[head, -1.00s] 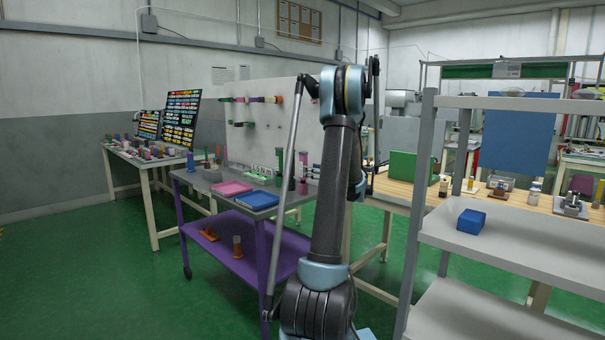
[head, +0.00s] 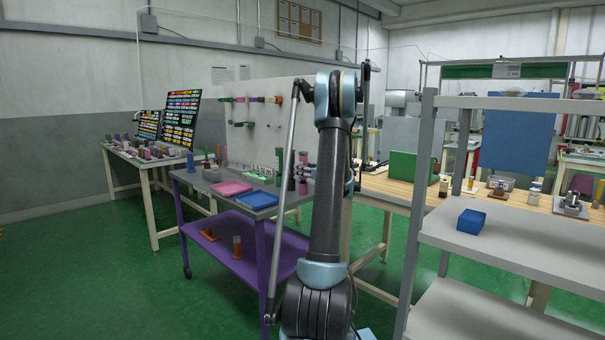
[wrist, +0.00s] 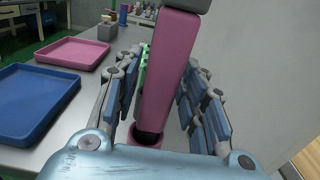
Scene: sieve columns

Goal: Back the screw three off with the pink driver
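The pink driver (wrist: 170,75) stands in the middle of the wrist view, its lower end at a pink collar (wrist: 146,138) with a dark opening. It also shows in the head view (head: 303,158) at the right end of the purple cart. My gripper (wrist: 168,95) has one finger on each side of the driver. The fingers look spread, with a gap at least on the right; contact on the left is unclear. In the head view my gripper (head: 302,172) is small and partly hidden by my arm. I cannot tell which part is screw three.
A pink tray (head: 231,188) and a blue tray (head: 256,200) lie on the purple cart (head: 215,200). A pale upright panel (head: 275,140) behind carries coloured rods. A grey shelf (head: 500,235) with a blue box (head: 471,221) stands at right. Green floor is open at left.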

